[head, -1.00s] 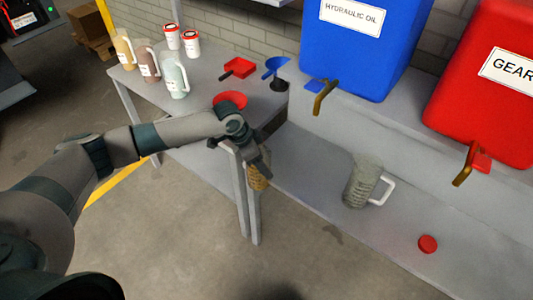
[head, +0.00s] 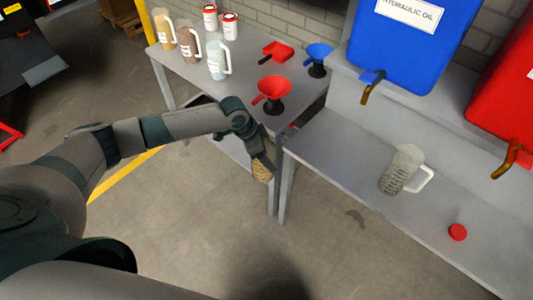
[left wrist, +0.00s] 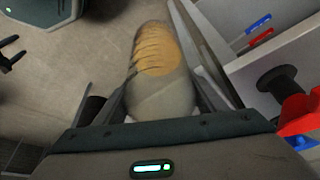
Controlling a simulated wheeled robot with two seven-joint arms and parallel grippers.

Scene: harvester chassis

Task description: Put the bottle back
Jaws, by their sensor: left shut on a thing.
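My left gripper (left wrist: 165,100) is shut on a bottle (left wrist: 160,60), a greyish rounded body with an ochre patch and dark scale lines. In the head view, my left gripper (head: 263,158) holds the bottle (head: 263,171) beside the front corner of the table, above the floor. The gripper and arm hide most of the bottle there. A dark two-pronged shape, seemingly my right gripper (left wrist: 10,52), shows at the left edge of the wrist view with its prongs apart.
The table (head: 245,95) carries several labelled jugs, two white tubs and red and blue funnels. A grey-green jug (head: 402,168) and a red cap (head: 457,232) are on the bench (head: 345,150), below the blue tank (head: 410,45) and red tank (head: 505,90).

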